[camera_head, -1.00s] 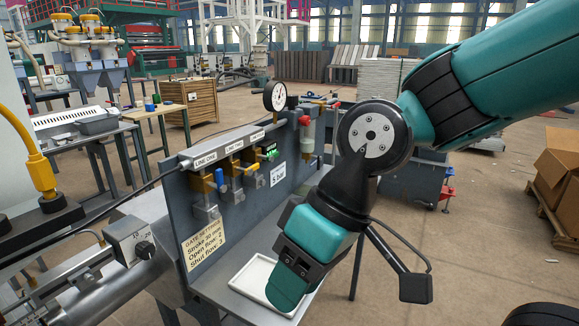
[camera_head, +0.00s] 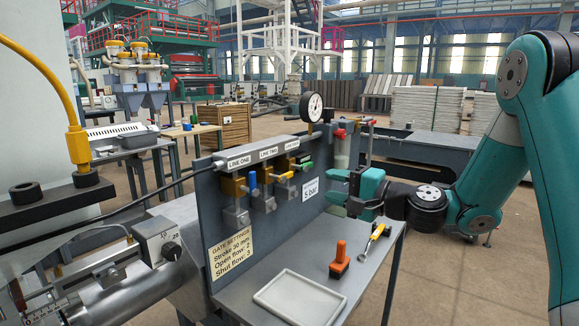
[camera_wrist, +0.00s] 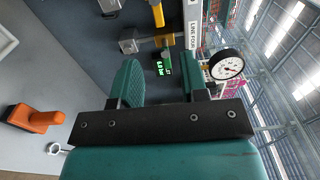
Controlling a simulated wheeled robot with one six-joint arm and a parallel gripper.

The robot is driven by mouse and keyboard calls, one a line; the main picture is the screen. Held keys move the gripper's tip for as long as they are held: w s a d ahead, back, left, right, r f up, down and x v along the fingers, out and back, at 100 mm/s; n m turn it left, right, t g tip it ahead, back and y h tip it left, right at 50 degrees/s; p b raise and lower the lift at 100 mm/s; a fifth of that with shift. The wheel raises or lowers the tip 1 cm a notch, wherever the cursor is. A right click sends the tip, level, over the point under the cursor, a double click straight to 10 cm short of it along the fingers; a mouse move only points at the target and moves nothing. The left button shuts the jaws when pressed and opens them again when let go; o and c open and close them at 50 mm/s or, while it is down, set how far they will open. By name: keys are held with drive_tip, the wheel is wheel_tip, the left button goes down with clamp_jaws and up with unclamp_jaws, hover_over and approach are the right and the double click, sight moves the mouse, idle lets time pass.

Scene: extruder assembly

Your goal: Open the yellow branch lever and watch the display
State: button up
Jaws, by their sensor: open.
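The panel carries a row of valves under line labels. A yellow lever (camera_head: 284,176) sits under the third label, and a yellow part also shows at the top of the wrist view (camera_wrist: 158,14).
A round gauge (camera_head: 312,107) stands above the panel. On the bench are a white tray (camera_head: 258,301), an orange-handled object (camera_head: 340,259) and a yellow-handled tool (camera_head: 376,236). A "5 bar" sign (camera_head: 310,190) is near my gripper.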

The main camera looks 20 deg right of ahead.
sight(291, 175)
drive_tip(key=p+x, duration=0.3)
drive_tip(key=x, duration=0.9)
drive_tip(key=shift+w+a, duration=0.1)
drive_tip(key=shift+c, duration=0.4)
clamp_jaws()
